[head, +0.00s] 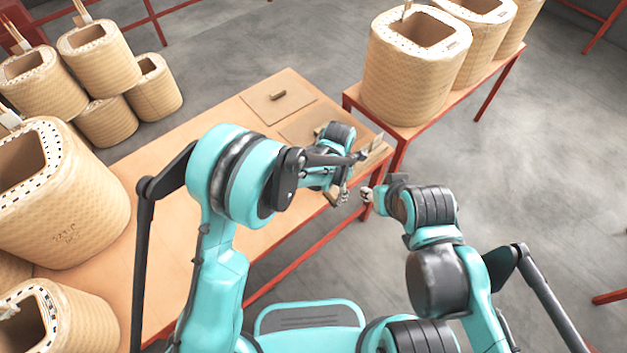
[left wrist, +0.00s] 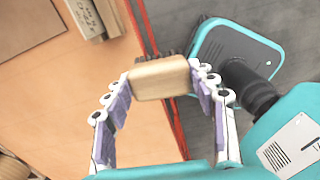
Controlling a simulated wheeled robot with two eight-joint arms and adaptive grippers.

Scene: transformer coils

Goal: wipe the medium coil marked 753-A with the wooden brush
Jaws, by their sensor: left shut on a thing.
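My left gripper (head: 343,195) is shut on the wooden brush. In the left wrist view, the gripper (left wrist: 160,85) has its fingers on both ends of the brush's pale wooden block (left wrist: 160,82), with dark bristles on the far side. The brush is held above the table's edge; the arm mostly hides it in the head view. My right gripper (head: 366,193) is close to the left one, too small to tell open or shut. Several tan coils stand at left, including a large one (head: 62,205) with dark marks, and at right (head: 405,85). I cannot read 753-A on any.
The wooden table (head: 190,135) has red legs and a flat board (head: 278,97) with a small block on it. Wooden blocks (head: 374,153) lie at its right end, also in the left wrist view (left wrist: 85,18). A second table (head: 400,128) holds the right-hand coils.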

